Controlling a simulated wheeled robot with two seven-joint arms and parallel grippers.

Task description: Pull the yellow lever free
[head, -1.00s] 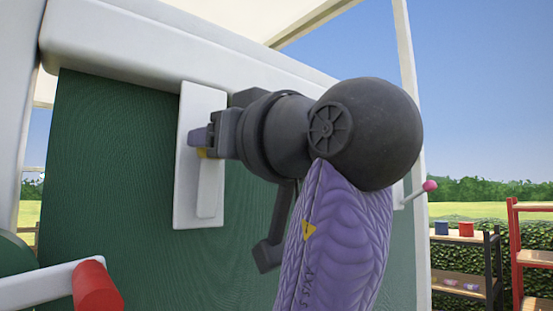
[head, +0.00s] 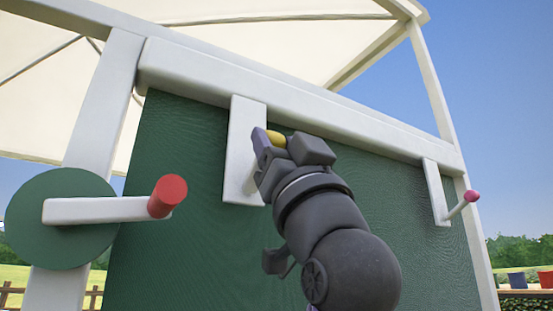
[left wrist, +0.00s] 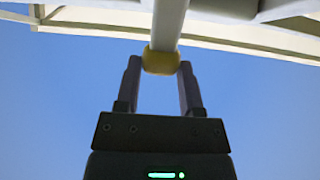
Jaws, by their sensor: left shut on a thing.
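The yellow lever's knob (head: 276,138) shows at the tip of my left gripper (head: 268,144), near the top of a white upright plate on the green panel. In the left wrist view the yellow knob (left wrist: 161,60) sits between the two fingertips of the left gripper (left wrist: 160,72), at the end of a white rod (left wrist: 168,24). The left gripper is shut on the knob. The gripper and forearm hide part of the white plate (head: 241,165). My right gripper is not in view.
A crank with a red handle (head: 167,196) and white arm sits on a green disc (head: 50,215) at the left. A pink-tipped lever (head: 471,196) stands out at the right. A white beam (head: 300,105) runs above the green panel (head: 170,160), under a cream canopy (head: 230,40).

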